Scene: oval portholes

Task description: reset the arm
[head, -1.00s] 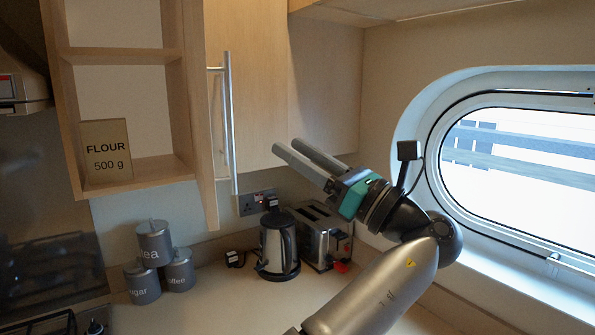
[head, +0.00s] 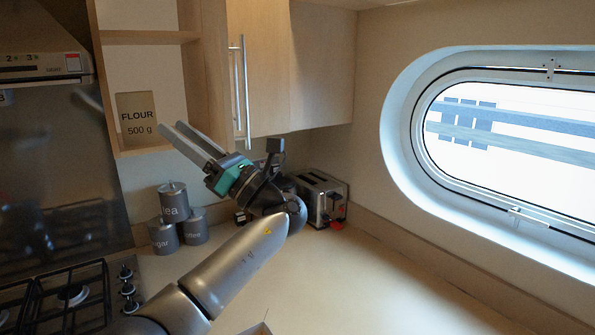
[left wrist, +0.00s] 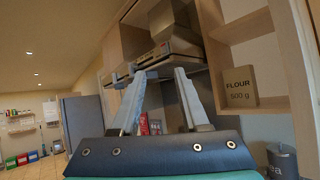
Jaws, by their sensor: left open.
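My left gripper (head: 174,128) is open and empty, with its two long grey fingers pointing up and to the left in the head view. Its fingers (left wrist: 157,78) also stand apart in the left wrist view, with nothing between them. The flour box also shows in the left wrist view (left wrist: 239,87), right of the fingers. My right gripper is not in view.
Grey canisters (head: 174,202), a toaster (head: 322,192) and a partly hidden kettle stand at the back of the counter (head: 330,275). A gas hob (head: 60,300) is at the lower left. An oval window (head: 520,140) is at right.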

